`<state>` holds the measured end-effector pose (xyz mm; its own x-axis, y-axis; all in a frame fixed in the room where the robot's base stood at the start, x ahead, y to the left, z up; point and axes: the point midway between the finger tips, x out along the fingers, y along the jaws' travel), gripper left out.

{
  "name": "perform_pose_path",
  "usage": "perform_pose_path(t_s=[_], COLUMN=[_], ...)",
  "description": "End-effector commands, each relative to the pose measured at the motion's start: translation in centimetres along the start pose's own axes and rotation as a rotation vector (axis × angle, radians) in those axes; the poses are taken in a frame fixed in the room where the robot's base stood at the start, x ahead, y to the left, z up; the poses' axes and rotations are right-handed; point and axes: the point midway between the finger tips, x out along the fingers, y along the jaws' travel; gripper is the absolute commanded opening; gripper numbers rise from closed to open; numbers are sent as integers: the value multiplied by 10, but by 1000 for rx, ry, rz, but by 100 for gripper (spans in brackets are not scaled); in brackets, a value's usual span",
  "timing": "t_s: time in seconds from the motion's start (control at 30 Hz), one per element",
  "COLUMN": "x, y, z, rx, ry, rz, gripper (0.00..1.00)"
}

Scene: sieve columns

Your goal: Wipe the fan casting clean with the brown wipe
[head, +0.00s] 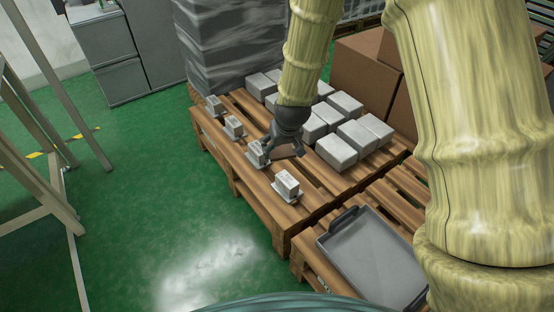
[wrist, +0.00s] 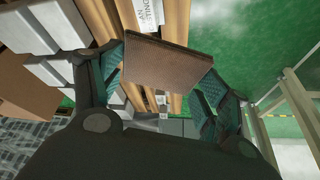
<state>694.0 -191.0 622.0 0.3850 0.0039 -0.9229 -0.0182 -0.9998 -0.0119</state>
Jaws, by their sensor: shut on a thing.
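My gripper (head: 280,147) is shut on the brown wipe (wrist: 160,62), which spans between the two fingers in the wrist view. The wipe (head: 287,151) also shows under the gripper in the head view. A small grey casting (head: 257,152) with a pale label stands on the pallet just left of the gripper. Whether the wipe touches it I cannot tell. In the wrist view a white label (wrist: 150,10) at the top edge reads partly "AN" and "STING"; the rest is cut off. Which casting it belongs to is unclear.
More labelled castings stand along the wooden pallet's (head: 262,203) left edge, one nearer (head: 287,185). Several grey blocks (head: 337,151) fill its right side. A grey tray (head: 372,257) lies on a nearer pallet. Cardboard boxes (head: 362,70) stand behind. Green floor at left is open.

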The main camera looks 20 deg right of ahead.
Motion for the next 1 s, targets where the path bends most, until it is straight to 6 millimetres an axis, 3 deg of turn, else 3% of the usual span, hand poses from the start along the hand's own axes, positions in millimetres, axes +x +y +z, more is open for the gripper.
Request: perform_pose_path(t_s=[0.03,0.2,0.4,0.6,1.0], x=[29,95,153,176,195], y=[4,16,29,36,37], z=[-2,-19,-30,-35,-28], rx=[4,12,15,18,18], ry=[-1,1,2,4,4], rz=[2,8,17,22,22], gripper=[56,56,56,56,56])
